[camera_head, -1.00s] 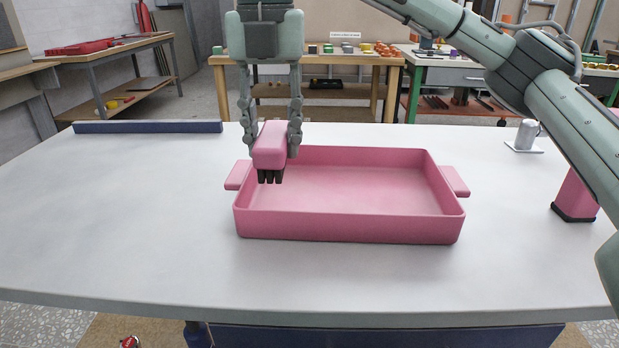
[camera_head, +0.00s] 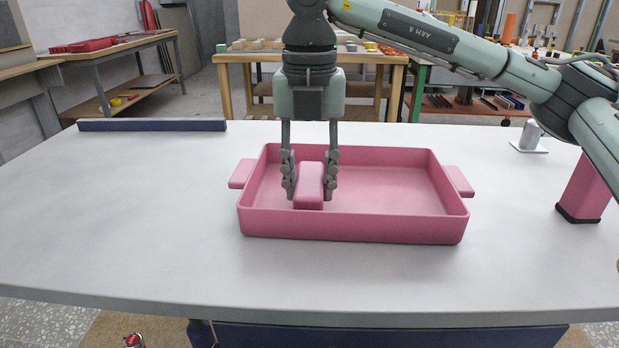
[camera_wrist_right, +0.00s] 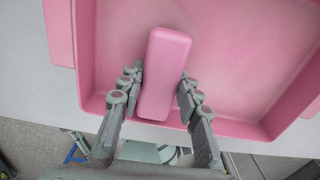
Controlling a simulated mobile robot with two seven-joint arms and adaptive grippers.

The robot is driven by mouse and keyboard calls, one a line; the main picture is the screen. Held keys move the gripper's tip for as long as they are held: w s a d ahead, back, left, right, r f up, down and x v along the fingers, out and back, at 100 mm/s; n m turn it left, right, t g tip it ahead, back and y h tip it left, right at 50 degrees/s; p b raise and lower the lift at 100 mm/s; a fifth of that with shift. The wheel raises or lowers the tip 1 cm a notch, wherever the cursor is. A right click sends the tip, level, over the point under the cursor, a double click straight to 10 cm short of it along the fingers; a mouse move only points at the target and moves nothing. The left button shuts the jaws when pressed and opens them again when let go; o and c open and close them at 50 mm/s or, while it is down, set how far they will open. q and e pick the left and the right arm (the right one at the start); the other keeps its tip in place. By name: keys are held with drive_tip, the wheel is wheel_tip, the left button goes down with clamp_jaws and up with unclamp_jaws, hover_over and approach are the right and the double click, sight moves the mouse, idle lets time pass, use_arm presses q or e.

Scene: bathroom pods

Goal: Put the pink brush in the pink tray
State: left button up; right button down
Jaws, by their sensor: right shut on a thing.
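The pink brush (camera_head: 309,186) is a pink block between the fingers of my right gripper (camera_head: 309,182), which is shut on it. The brush is inside the walls of the pink tray (camera_head: 350,228), left of its middle. Its dark bristles, on the underside, are hidden, so I cannot tell whether it touches the tray floor. In the right wrist view the brush (camera_wrist_right: 165,74) lies between both fingers (camera_wrist_right: 158,100), with the tray wall (camera_wrist_right: 88,50) to its left. My left gripper is not in view.
The tray stands on a pale table with free room to its left and in front. A pink block with a black base (camera_head: 584,192) and a grey cylinder on a plate (camera_head: 530,136) stand at the right. A dark blue bar (camera_head: 152,125) lies at the back left.

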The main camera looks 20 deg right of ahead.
drive_tip(key=shift+f, duration=0.1)
drive_tip(key=c, duration=1.1)
unclamp_jaws()
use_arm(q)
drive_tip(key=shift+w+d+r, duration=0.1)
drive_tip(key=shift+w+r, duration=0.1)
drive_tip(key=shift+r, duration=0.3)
use_arm(e)
drive_tip(key=shift+o, duration=0.2)
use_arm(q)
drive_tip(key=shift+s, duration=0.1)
